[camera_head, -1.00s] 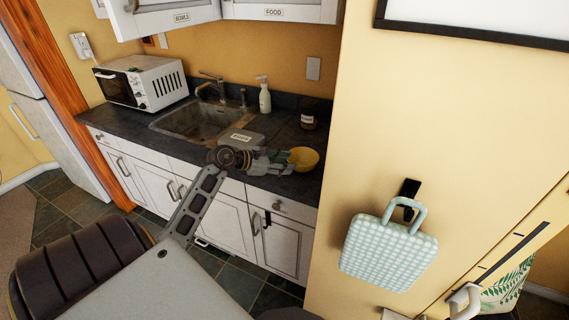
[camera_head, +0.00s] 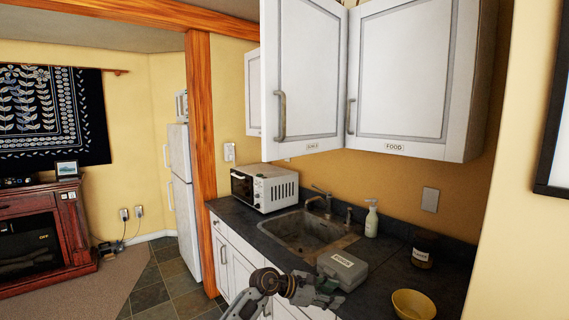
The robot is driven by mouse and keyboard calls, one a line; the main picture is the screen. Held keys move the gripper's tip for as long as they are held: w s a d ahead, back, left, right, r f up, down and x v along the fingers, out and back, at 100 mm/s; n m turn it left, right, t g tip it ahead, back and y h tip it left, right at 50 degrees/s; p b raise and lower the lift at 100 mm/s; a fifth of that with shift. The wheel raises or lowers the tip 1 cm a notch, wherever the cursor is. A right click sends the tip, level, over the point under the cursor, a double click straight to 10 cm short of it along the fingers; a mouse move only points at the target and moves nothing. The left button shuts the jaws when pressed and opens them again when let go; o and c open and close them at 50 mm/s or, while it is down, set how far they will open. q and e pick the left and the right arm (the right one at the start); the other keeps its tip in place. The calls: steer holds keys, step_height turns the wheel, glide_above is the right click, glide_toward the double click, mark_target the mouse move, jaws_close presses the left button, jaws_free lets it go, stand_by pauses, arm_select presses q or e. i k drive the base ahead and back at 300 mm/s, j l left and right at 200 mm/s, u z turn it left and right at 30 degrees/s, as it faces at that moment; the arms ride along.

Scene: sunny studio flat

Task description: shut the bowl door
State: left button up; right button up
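The bowl door (camera_head: 306,70) is the white upper cabinet door at the left, with a handle on its left side and a small label at its lower edge. It stands swung open towards me; its handle edge is out from the cabinet. The FOOD door (camera_head: 403,72) beside it looks shut. My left gripper (camera_head: 328,292) is low in the picture, in front of the grey box (camera_head: 345,272) at the counter, well below the door and apart from it. Its fingers are small and dark, so its opening is unclear. My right gripper is not in view.
The dark counter (camera_head: 385,275) holds a yellow bowl (camera_head: 413,304), a jar (camera_head: 421,252), a soap bottle (camera_head: 371,219) and a white microwave (camera_head: 265,188) beside the sink (camera_head: 308,232). A wooden post (camera_head: 201,150) and the fridge (camera_head: 183,205) stand left. Air under the cabinets is clear.

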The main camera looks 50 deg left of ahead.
mark_target(303, 44)
steer(key=u, duration=1.45)
